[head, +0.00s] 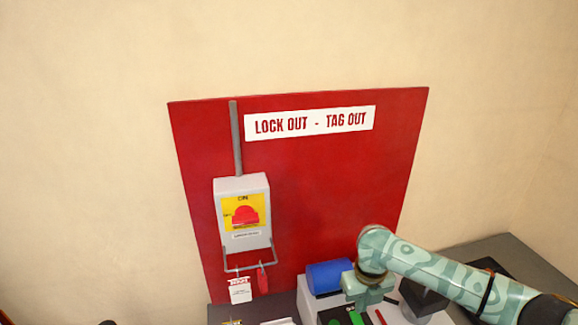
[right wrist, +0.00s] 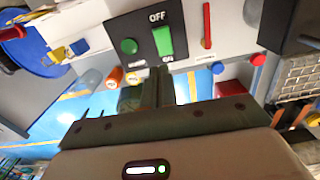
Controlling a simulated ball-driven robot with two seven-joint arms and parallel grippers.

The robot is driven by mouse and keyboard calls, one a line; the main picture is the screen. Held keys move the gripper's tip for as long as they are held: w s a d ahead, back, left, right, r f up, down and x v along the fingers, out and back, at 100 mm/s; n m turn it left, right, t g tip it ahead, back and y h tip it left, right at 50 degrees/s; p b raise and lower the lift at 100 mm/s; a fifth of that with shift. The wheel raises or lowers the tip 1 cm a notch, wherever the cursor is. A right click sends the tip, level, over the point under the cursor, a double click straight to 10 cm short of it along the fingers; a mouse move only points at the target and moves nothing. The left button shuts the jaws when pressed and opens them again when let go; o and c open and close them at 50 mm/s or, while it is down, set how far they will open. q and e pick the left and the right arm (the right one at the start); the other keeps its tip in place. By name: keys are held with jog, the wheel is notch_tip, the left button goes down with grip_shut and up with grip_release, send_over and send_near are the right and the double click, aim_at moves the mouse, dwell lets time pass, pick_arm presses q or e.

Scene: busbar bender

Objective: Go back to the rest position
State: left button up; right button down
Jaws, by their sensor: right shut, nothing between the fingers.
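My right arm comes in from the right in the head view. Its gripper (head: 368,288) is over the grey-white machine at the bottom, beside a blue cylinder (head: 328,276). In the right wrist view the gripper's fingers (right wrist: 162,78) are together and hold nothing. Their tips are just below a dark switch panel (right wrist: 142,42) in that picture; I cannot tell if they touch it. The panel has a round green button (right wrist: 130,46) and a green rocker switch (right wrist: 164,41) between OFF and ON labels. My left gripper is not in view.
A red lock-out board (head: 330,190) stands against the beige wall. It carries a grey switch box (head: 242,238) with a red knob, a white tag (head: 240,290) and a red padlock-like piece (head: 263,278). A dark grey tabletop (head: 500,248) extends right. The space above my right arm is clear.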

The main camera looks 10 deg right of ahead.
jog(key=s+a+f+m+t+y, duration=0.2)
jog(key=s+a+m+t+y, duration=0.15)
jog(key=s+a+m, duration=0.65)
jog(key=s+d+r+m+t+h, duration=0.25)
jog(key=s+d+m+h, duration=0.2)
jog(key=d+m, duration=0.45)
jog(key=s+d+r+m+t+h, duration=0.1)
jog(key=s+d+r+m+h, duration=0.25)
jog(key=s+d+m, duration=0.55)
jog(key=s+a+f+m+g+y+b, duration=0.1)
jog(key=a+f+g+b, duration=0.3)
jog(key=f, duration=1.4)
jog(key=s+a+f+m+t+y+b, duration=0.15)
jog(key=f+b, duration=0.45)
jog(key=f, duration=1.2)
jog(key=s+f+m+g+y+b, duration=0.1)
jog(key=s+f+b, duration=0.3)
jog(key=s+f, duration=0.5)
jog(key=s+f+m+g+y+b, duration=0.1)
jog(key=s+f+b, duration=0.4)
jog(key=s+f, duration=0.5)
notch_tip(320, 180, down, 6)
jog(key=shift+s+d+f+m+g, duration=0.25)
jog(key=shift+m+g, duration=0.3)
jog(key=shift+g, duration=0.3)
